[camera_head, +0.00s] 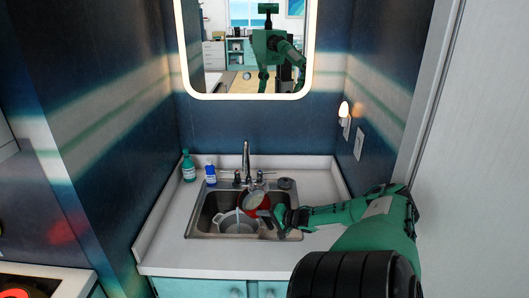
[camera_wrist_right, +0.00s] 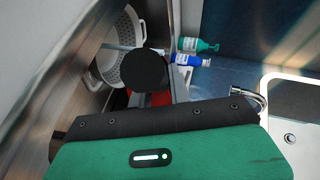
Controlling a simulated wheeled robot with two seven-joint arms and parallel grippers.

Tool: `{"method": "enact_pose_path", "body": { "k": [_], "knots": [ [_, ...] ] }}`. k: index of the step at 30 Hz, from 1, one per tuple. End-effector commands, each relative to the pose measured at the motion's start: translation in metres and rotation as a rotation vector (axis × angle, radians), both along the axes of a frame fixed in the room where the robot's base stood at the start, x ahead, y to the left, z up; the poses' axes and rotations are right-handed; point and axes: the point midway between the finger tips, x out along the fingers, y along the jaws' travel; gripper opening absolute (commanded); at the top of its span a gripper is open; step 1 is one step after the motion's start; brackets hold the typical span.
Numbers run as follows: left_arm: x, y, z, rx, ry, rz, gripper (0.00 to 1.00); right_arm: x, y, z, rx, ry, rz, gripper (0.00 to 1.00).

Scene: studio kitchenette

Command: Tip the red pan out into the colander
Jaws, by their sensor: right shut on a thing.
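The red pan (camera_head: 257,206) is held over the sink, tilted with its opening partly facing left. A pale streak shows between it and the colander; I cannot tell for certain whether it is falling contents. My right gripper (camera_head: 270,216) is shut on the pan's handle, right of the pan. The grey-white colander (camera_head: 236,226) stands in the sink basin, below and left of the pan. In the right wrist view the perforated colander (camera_wrist_right: 123,62) is at upper left. Only a bit of the red pan (camera_wrist_right: 160,98) shows there, behind a dark round part. My left gripper is out of view.
The sink (camera_head: 203,219) is set in a white counter, with a faucet (camera_head: 247,160) behind the pan. A green bottle (camera_head: 188,170) and a blue bottle (camera_head: 210,174) stand at back left. Walls close in on both sides; a lit mirror hangs behind.

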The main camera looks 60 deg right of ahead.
Motion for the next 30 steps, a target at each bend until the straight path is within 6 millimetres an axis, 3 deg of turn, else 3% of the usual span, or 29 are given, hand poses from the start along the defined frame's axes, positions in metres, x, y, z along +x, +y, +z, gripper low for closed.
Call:
{"method": "enact_pose_path", "body": {
  "k": [30],
  "knots": [
    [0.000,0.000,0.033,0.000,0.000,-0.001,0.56,0.011,0.011,0.004,-0.243,0.178,0.001,0.00]
  ]
}}
